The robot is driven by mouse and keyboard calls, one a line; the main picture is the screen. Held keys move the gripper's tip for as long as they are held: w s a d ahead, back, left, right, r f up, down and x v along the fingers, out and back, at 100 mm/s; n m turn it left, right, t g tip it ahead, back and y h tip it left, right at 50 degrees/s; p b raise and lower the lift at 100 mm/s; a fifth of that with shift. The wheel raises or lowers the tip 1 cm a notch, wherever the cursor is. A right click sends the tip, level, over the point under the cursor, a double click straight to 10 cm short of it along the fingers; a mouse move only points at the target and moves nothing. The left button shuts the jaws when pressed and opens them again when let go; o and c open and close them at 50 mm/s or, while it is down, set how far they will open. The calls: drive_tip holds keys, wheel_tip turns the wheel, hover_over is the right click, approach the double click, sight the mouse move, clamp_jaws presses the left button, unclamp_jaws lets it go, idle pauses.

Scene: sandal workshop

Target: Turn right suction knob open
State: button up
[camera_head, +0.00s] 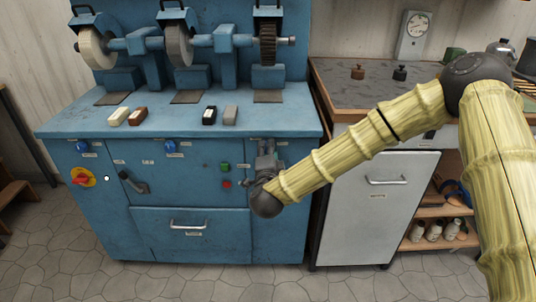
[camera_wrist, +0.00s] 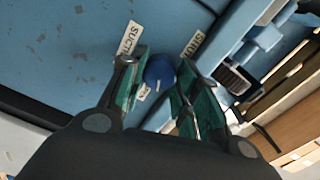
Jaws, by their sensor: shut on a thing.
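My gripper (camera_head: 265,165) is at the right part of the blue machine's front (camera_head: 190,185), just under the worktop. In the wrist view the two green-padded fingers of my gripper (camera_wrist: 160,82) are shut on the round blue right suction knob (camera_wrist: 160,70), one on each side. A white label reading "SUCT..." lies beside it on the panel. In the head view this knob is hidden behind my gripper. Two other blue knobs, one at the left (camera_head: 82,146) and one in the middle (camera_head: 170,147), show on the same front.
A green button (camera_head: 224,167) and a red button (camera_head: 227,184) sit just left of my gripper. A red-yellow switch (camera_head: 83,177) and a dark lever (camera_head: 133,182) are further left. A drawer handle (camera_head: 187,226) is below. A white cabinet (camera_head: 375,205) stands at right.

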drive_tip(key=shift+d+m+b, duration=0.1)
drive_tip(key=shift+m+b, duration=0.6)
drive_tip(key=shift+m, duration=1.5)
drive_tip(key=o, duration=1)
drive_tip(key=s, duration=1.2)
drive_tip(key=shift+r, duration=0.2)
